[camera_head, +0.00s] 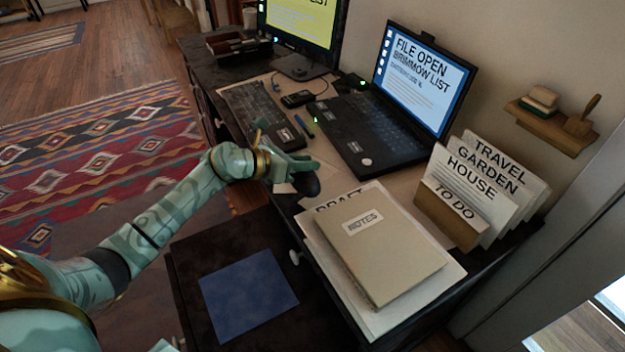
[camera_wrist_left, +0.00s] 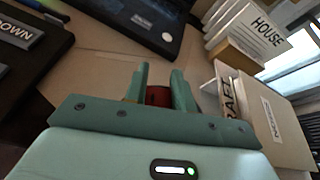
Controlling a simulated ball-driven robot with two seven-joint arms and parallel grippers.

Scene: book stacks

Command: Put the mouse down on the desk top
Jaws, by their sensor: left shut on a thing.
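My left gripper (camera_head: 292,172) is shut on the mouse (camera_head: 306,185), a small dark rounded thing at the fingertips. The mouse is at the front edge of the desk top (camera_head: 492,258), between the laptop and the papers. I cannot tell whether it touches the surface. In the left wrist view, the two green fingers (camera_wrist_left: 158,92) stand either side of a small dark reddish part (camera_wrist_left: 158,97), with the beige desk covering behind. The fingers hide much of the mouse. My right gripper is not in view.
An open laptop (camera_head: 372,130) stands behind the gripper. A notes folder (camera_head: 380,245) on papers lies to the right, before a TO DO file holder (camera_head: 448,215).

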